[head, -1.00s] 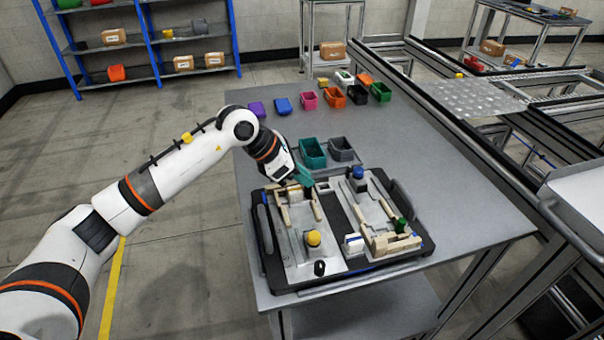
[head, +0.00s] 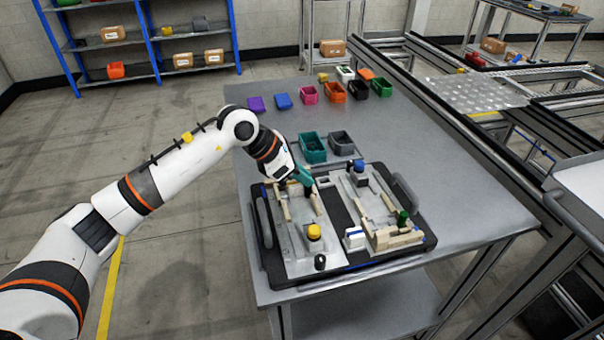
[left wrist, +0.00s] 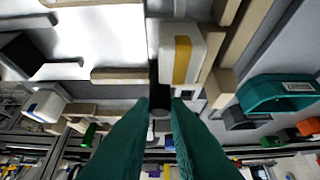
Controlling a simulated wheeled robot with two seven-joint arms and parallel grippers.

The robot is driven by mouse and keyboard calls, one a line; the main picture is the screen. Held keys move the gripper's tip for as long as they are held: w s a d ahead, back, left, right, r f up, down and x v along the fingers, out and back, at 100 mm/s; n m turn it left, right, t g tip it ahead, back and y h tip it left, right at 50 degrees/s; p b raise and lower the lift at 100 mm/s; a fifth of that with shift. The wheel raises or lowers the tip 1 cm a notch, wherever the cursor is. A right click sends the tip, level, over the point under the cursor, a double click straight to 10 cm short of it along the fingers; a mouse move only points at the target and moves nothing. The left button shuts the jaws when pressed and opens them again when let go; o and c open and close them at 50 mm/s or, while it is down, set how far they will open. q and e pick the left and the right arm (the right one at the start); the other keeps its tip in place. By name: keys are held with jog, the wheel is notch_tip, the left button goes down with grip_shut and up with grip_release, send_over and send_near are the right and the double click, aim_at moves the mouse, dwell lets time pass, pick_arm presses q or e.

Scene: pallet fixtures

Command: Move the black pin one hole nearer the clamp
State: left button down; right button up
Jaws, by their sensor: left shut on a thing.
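My left gripper (head: 305,177) has teal fingers and is at the far end of the left plate in the black tray (head: 350,262). In the left wrist view its fingertips (left wrist: 160,108) are closed on a small dark piece, which looks like the black pin (left wrist: 154,82). The fingers hide much of it, and I cannot tell whether it sits in a hole. A pale block with a yellow stripe (left wrist: 183,58) is close beside the fingertips. On the left plate are a yellow knob (head: 314,231) and a black round part (head: 320,262). I cannot tell which part is the clamp.
The right plate carries a blue knob (head: 358,165), a green part (head: 402,217) and wooden strips. A teal bin (head: 313,148) and a grey bin (head: 341,144) stand behind the tray. Several coloured bins line the table's back. The table's right side (head: 470,205) is clear.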

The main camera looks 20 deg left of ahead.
pick_arm(q)
jog(key=c, duration=1.3)
grip_release()
jog(key=shift+r, duration=0.1)
jog(key=b+v, duration=0.1)
jog(key=v, duration=1.1)
